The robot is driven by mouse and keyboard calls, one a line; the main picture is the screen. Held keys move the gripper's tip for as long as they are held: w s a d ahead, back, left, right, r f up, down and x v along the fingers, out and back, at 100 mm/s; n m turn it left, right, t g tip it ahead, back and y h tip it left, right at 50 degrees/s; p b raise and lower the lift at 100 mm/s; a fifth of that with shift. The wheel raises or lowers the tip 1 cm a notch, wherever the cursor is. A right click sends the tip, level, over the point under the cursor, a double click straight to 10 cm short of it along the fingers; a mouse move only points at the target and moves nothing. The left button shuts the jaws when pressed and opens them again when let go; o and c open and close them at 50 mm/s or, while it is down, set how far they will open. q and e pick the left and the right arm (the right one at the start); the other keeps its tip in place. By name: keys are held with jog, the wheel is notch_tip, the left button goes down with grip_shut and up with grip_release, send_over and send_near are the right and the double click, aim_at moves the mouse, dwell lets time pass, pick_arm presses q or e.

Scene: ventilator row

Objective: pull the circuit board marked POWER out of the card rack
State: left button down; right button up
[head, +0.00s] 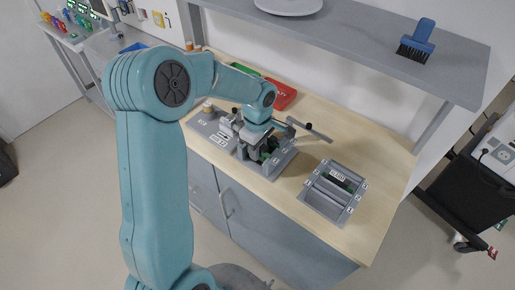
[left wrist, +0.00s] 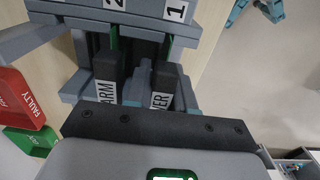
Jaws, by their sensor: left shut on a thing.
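The card rack (left wrist: 140,8) shows in the left wrist view with slots numbered 2 and 1 and green board edges inside. The POWER board (left wrist: 160,101) is in line with slot 1; its label shows only "WER", the rest hidden by my gripper body. The board marked "ARM" (left wrist: 106,92) is beside it on the left, by slot 2. Both have dark upright handles. My left gripper (head: 254,140) is down at the rack (head: 284,160) in the head view, shut on the POWER board's handle. Its fingertips are mostly hidden. My right gripper is not in view.
A red FAULTY tray (head: 283,94) and a green tray (head: 246,69) lie behind the rack. A grey bar (head: 312,131) sticks out near my gripper. A shelf (head: 365,47) overhangs the back.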

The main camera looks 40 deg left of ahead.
pick_arm(q)
jog(key=shift+r+p, duration=2.4)
jog(key=shift+r, duration=1.65)
